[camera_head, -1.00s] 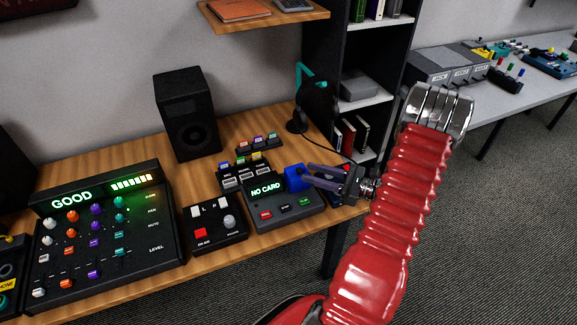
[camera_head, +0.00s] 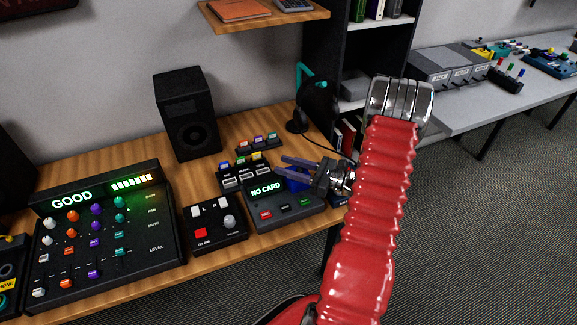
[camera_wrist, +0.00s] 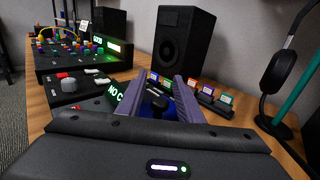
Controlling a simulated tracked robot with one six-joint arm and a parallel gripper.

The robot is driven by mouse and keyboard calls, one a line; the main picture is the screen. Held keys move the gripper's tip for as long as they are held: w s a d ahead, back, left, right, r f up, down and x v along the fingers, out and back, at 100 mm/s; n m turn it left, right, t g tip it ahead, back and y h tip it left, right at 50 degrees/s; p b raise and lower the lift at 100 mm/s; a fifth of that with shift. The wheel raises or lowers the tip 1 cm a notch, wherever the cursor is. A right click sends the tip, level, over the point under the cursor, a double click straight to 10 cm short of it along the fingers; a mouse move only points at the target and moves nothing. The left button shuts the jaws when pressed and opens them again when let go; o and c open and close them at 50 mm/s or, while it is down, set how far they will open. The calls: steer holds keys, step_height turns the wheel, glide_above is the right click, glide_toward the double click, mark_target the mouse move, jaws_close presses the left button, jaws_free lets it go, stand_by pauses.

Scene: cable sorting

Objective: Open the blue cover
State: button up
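The blue cover (camera_head: 297,184) sits at the back right of the dark box with the lit "NO CARD" display (camera_head: 266,189). In the head view my gripper partly hides it. My gripper (camera_head: 284,162) is above the cover, its two purple-grey fingers pointing left. In the wrist view the gripper (camera_wrist: 160,82) is open, with a clear gap between the fingers. Blue surface (camera_wrist: 172,112) and a small dark knob (camera_wrist: 160,103) show in that gap, below the fingers. I cannot tell whether a finger touches the cover.
A box with a red button (camera_head: 214,222) stands left of the card box, and a lit mixer (camera_head: 106,232) farther left. A speaker (camera_head: 187,114) stands behind. Colour-topped switches (camera_head: 259,142) line the back. A headphone stand (camera_wrist: 296,97) is at the right.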

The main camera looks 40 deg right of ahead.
jaws_close()
stand_by(0.3)
steer(key=shift+d, duration=0.2)
